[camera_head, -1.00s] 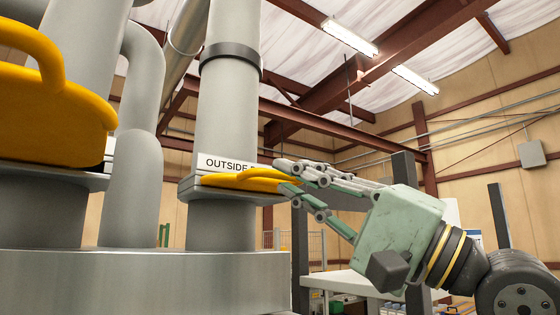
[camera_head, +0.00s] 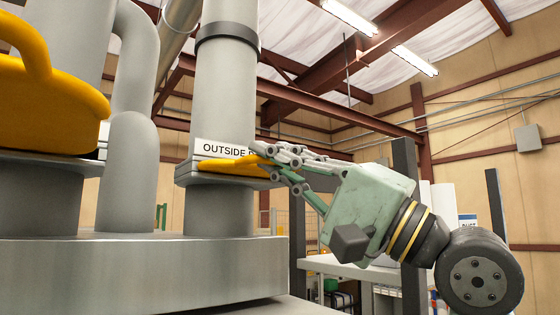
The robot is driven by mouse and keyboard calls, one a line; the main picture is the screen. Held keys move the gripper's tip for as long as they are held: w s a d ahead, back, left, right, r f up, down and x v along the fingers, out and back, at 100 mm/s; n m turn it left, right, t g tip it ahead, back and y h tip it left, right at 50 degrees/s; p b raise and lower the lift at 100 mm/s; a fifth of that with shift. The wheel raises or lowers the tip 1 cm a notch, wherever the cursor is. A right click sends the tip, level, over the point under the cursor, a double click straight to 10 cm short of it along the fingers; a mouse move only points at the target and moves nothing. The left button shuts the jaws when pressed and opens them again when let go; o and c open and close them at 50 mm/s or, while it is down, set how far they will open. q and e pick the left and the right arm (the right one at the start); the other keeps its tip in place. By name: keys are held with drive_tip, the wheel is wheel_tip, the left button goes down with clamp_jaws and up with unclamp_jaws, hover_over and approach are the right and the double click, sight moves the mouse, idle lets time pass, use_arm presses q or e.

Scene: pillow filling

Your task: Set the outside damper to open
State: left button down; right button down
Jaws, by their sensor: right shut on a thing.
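The outside damper's yellow handle (camera_head: 228,164) sticks out from a flange on the grey vertical pipe (camera_head: 222,100), just below a white label (camera_head: 220,149) reading "OUTSIDE", its end hidden by my gripper. My right gripper (camera_head: 268,160) comes in from the right. Its fingers are shut on the right part of the yellow handle, close against the pipe. Part of the handle is hidden behind the fingers. My left gripper is not in view.
A larger yellow handle (camera_head: 45,100) on another pipe fills the left edge. A white table (camera_head: 355,270) and dark posts stand behind my right arm. Open room lies to the right.

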drive_tip(key=s+d+b, duration=0.4)
drive_tip(key=s+d, duration=0.4)
drive_tip(key=s, duration=0.4)
drive_tip(key=shift+s+d+f, duration=0.15)
drive_tip(key=shift+d+f, duration=0.05)
drive_tip(key=shift+d, duration=0.05)
drive_tip(key=c, duration=2.2)
unclamp_jaws()
drive_tip(key=shift+d, duration=0.1)
drive_tip(key=shift+o, duration=0.2)
drive_tip(key=shift+s+d+r, duration=0.1)
drive_tip(key=shift+s, duration=0.05)
